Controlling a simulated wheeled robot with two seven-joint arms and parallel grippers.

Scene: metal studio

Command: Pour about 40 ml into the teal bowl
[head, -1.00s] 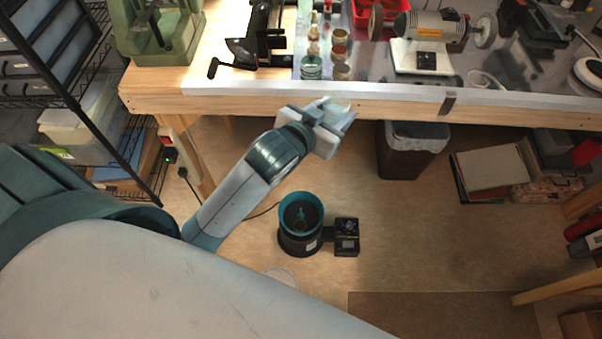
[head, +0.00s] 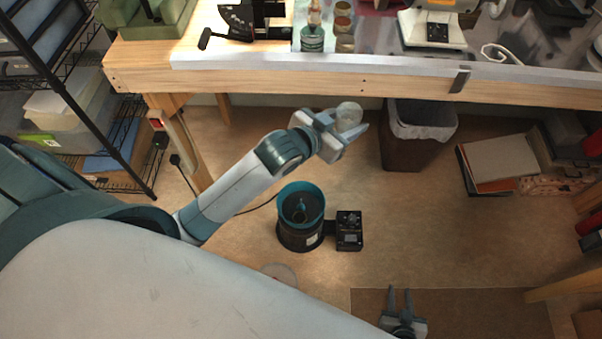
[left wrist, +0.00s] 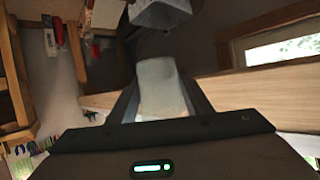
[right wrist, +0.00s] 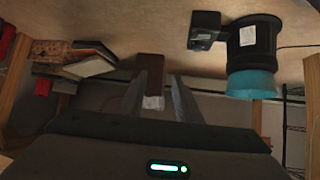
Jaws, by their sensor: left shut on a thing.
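The teal bowl (head: 301,206) is the open top of a black machine on the floor, below and left of my left gripper in the head view. It also shows in the right wrist view (right wrist: 252,84), at the upper right. My left gripper (head: 346,124) is shut on a clear glass (head: 349,112), held in front of the bench edge, apart from the bowl. The glass also shows between the fingers in the left wrist view (left wrist: 161,84); its contents cannot be made out. My right gripper (head: 401,298) is open and empty, low in the head view.
The wooden bench (head: 300,78) crosses the back, with tools and jars on it. A lined bin (head: 415,140) stands under it. A black control box (head: 349,230) adjoins the machine's right side. A wire rack (head: 130,150) stands left. Open floor lies right of the machine.

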